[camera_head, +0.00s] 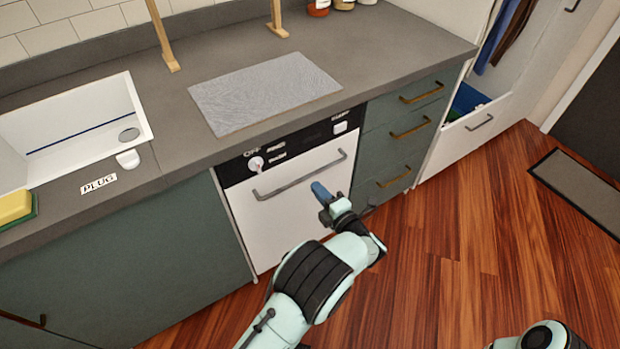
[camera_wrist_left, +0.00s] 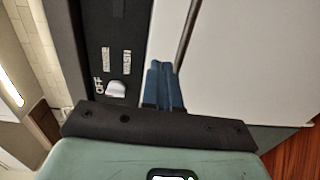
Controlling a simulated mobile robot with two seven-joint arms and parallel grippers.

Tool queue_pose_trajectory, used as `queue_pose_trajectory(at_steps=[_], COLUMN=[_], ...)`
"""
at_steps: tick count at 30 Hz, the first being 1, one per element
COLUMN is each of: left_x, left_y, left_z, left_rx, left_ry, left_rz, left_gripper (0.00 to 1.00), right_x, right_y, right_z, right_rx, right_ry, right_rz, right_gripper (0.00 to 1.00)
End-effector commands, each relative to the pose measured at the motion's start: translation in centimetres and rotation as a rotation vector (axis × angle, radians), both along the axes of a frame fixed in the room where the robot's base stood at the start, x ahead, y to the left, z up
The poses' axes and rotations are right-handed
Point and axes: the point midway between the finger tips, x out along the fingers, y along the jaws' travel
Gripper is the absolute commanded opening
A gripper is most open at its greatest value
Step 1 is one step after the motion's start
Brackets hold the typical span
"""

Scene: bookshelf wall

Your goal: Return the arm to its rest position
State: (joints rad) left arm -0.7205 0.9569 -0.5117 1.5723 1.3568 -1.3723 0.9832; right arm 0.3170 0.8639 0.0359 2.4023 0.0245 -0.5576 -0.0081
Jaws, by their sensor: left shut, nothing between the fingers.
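My left gripper (camera_head: 321,191) is in front of the white dishwasher door (camera_head: 290,195) in the head view, below the right part of its bar handle (camera_head: 300,175). Its blue fingers are shut with nothing between them. The fingers also show in the left wrist view (camera_wrist_left: 162,85), pointing towards the handle (camera_wrist_left: 187,35). I cannot tell whether they touch the door. My left arm (camera_head: 315,280) reaches in from the bottom of the head view. Part of my other arm (camera_head: 540,336) shows at the bottom right; its gripper is out of view.
The grey counter (camera_head: 390,55) juts out above the dishwasher. Green drawers (camera_head: 405,130) with brass handles stand to its right. A white drawer (camera_head: 475,130) stands open farther right. A sink (camera_head: 75,125) is at left.

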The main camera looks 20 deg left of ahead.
Motion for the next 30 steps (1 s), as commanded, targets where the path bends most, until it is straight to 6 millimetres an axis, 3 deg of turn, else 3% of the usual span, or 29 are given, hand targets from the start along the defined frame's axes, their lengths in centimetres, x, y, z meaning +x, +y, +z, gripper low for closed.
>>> queue_pose_trajectory(at_steps=[3,9,17,20,23,26,30], left_x=[-1.4,-2.5,-2.6,-2.5,-2.4,-3.5,-8.6], left_y=[-1.9,-3.3,-3.4,-2.3,0.0,2.9,5.2], left_z=[0.0,0.0,-0.2,-1.7,-5.7,-12.0,-21.1], left_rx=[0.0,0.001,0.001,0.025,0.081,0.15,0.209], left_ry=[0.001,0.001,0.006,0.071,0.249,0.529,0.936], left_rz=[-0.003,-0.002,-0.003,-0.027,-0.107,-0.256,-0.555], left_gripper=[0.0,0.0,0.0,0.0,0.0,0.0,0.0], right_x=[-0.5,-0.8,-0.9,-0.9,-0.9,-0.9,-0.9], right_y=[0.3,0.4,0.4,0.4,0.4,0.4,0.4], right_z=[0.4,0.5,0.5,0.5,0.5,0.5,0.5], right_rx=[0.006,0.01,0.011,0.011,0.01,0.01,0.01], right_ry=[0.013,0.022,0.023,0.023,0.022,0.022,0.022], right_rz=[0.005,0.008,0.008,0.008,0.008,0.008,0.008], right_gripper=[0.0,0.0,0.0,0.0,0.0,0.0,0.0])
